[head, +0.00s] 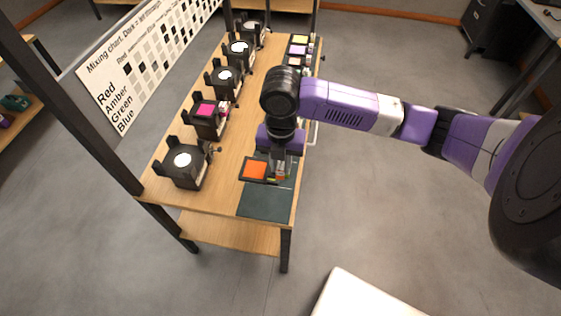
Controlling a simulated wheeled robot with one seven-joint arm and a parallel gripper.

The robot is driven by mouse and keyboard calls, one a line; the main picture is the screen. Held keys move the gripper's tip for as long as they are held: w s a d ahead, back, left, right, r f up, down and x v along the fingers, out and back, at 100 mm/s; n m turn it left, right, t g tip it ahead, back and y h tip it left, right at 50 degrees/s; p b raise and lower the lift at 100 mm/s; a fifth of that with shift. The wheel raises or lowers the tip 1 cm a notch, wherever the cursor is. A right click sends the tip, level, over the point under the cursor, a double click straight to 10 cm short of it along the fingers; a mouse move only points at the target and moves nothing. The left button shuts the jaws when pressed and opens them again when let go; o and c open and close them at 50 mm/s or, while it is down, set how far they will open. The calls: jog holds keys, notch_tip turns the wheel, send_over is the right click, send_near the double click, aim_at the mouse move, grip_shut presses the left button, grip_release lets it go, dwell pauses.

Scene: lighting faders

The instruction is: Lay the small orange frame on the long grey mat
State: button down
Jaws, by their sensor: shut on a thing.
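The small orange frame (255,169) is a square orange pane in a dark border. My gripper (278,174) points down at its right edge and is shut on it. The frame looks about level, over the near part of the bench top. The long grey mat (265,204) is dark grey and lies along the right side of the bench; its bare near end shows just in front of the frame. My arm hides part of the mat's middle. I cannot tell how high the frame is above the mat.
Several black lamp units stand in a row along the bench's left side; the nearest (185,164) is left of the orange frame, and another holds a magenta pane (207,110). Other coloured frames (299,45) lie at the far right end. A mixing chart (145,58) stands behind the lamps.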

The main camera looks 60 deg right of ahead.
jog(key=shift+f+b, duration=5.55)
jog(key=shift+f, duration=1.85)
jog(key=shift+d+f+b, duration=0.1)
jog(key=shift+f+b, duration=0.95)
jog(key=shift+f, duration=0.3)
jog(key=c, duration=1.2)
grip_release()
jog(key=shift+o, duration=0.2)
jog(key=shift+r, duration=0.15)
notch_tip(320, 180, up, 15)
jog(key=p, duration=0.5)
jog(key=shift+f, duration=0.2)
